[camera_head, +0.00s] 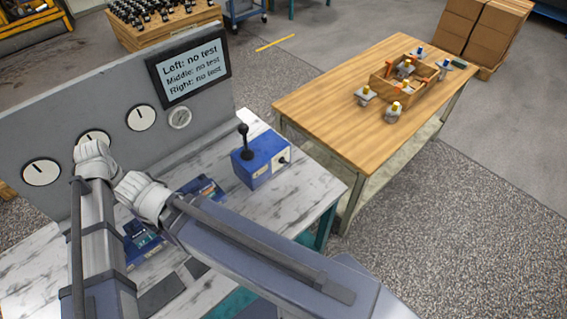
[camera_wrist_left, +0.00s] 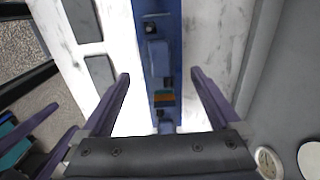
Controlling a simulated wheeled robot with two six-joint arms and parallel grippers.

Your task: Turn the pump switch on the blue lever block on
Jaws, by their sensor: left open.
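The blue lever block (camera_head: 262,162) stands on the marble-patterned table, right of the arms. Its black lever (camera_head: 244,141) stands up from the top, and a small dark round switch (camera_head: 283,160) is on its right-hand face; its setting is too small to read. In the left wrist view my left gripper (camera_wrist_left: 160,75) is open and empty, above a long blue assembly (camera_wrist_left: 158,55) lying on the table. In the head view my arm links hide the left gripper. Purple bars at the lower left of the wrist view may be my right gripper; its jaws are unclear.
A grey panel (camera_head: 60,130) with several gauges and a "no test" screen (camera_head: 188,66) stands behind the table. More blue parts (camera_head: 203,188) lie partly under my arms. A wooden table (camera_head: 330,95) with a box of parts is at the right.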

